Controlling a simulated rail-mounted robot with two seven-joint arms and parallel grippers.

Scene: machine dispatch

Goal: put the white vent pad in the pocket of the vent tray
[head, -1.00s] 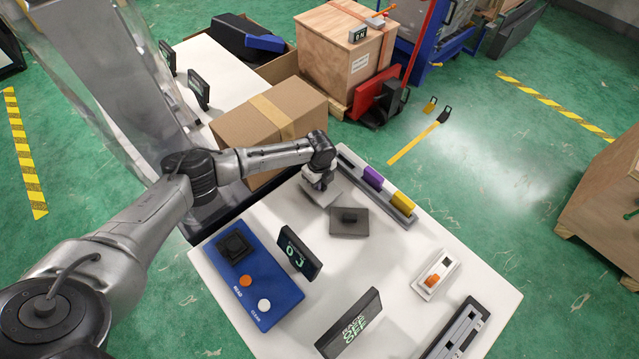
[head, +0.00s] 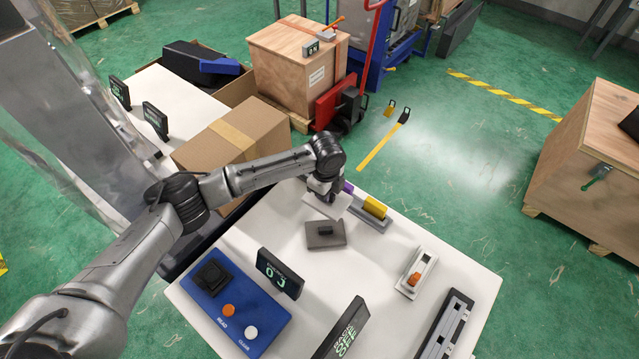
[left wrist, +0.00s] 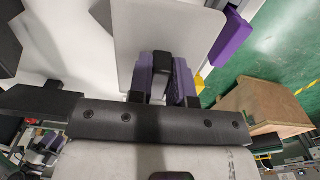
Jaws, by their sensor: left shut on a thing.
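The white vent pad (head: 333,207) is a thin, pale square plate. My left gripper (head: 322,190) is shut on it above the back of the white table. In the left wrist view the pad (left wrist: 165,22) extends beyond the fingers (left wrist: 162,80), which close around a small dark grip. A grey rack (head: 378,222) with a yellow block and a partly hidden purple block stands behind. I cannot tell which is the vent tray; no empty pocket is clearly visible. My right gripper is out of view.
A blue button panel (head: 240,325) and two dark display signs (head: 280,273) (head: 343,330) stand toward the front. A white switch unit (head: 417,273) and a dark slotted rail (head: 447,330) are at the right. A cardboard box (head: 230,145) sits beyond the arm. The table's centre is clear.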

